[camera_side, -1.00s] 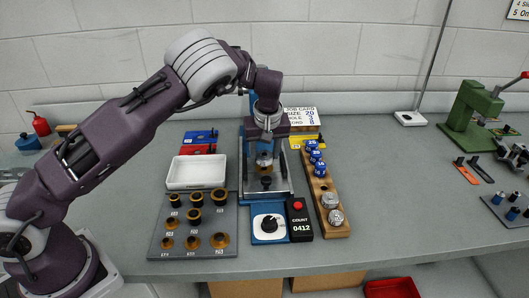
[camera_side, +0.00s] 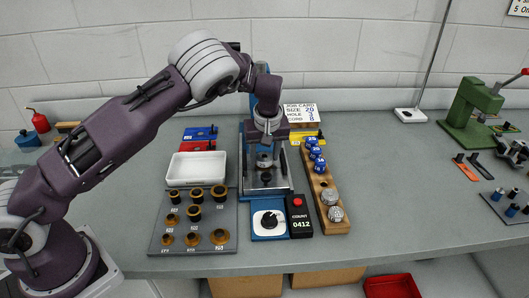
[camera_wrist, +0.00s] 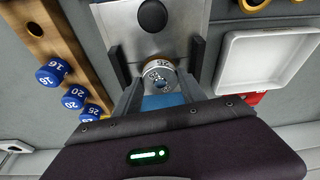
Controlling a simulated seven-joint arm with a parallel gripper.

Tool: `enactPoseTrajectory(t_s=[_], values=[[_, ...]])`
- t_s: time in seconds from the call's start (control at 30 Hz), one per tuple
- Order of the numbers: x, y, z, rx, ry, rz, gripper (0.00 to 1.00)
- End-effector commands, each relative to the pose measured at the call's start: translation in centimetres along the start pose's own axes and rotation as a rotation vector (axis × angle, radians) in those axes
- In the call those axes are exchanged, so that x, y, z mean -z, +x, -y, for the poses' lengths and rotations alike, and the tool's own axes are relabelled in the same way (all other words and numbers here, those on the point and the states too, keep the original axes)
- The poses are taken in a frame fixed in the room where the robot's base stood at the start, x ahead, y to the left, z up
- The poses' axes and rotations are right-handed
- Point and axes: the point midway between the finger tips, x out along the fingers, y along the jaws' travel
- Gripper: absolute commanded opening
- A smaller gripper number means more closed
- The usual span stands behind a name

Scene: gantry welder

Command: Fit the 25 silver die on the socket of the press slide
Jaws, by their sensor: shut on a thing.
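The silver die (camera_wrist: 158,78) is between the two fingers of my gripper (camera_wrist: 157,72) in the wrist view. Its face carries markings that look like 25, and a brass-coloured edge shows behind it. My gripper is shut on it. In the side view my gripper (camera_side: 265,150) is inside the blue press (camera_side: 245,175), above its grey bed. The press slide and its socket are mostly hidden behind my wrist and the die, so I cannot tell whether the die touches the socket.
A wooden rack (camera_side: 324,187) right of the press holds blue dies (camera_side: 316,153) and silver dies (camera_side: 330,197). A white tray (camera_side: 196,170) and a grey plate of brass-rimmed rings (camera_side: 230,247) are left. The counter box (camera_side: 300,218) stands in front.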

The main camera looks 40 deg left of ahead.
Motion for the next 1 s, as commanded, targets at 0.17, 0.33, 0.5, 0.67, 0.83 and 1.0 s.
enactPoseTrajectory(t_s=[0.17,0.33,0.5,0.67,0.83,1.0], values=[[-0.1,0.4,0.0,0.0,0.0,0.0,0.0],[-0.2,0.7,0.0,0.0,0.0,0.001,0.0],[-0.2,0.7,0.0,0.0,0.0,0.001,0.73],[-0.3,0.8,0.0,0.001,0.0,0.002,0.73],[-0.2,-1.3,-0.1,-0.003,0.0,0.0,0.73],[-0.2,-4.8,-0.1,-0.004,0.0,0.0,0.73]])
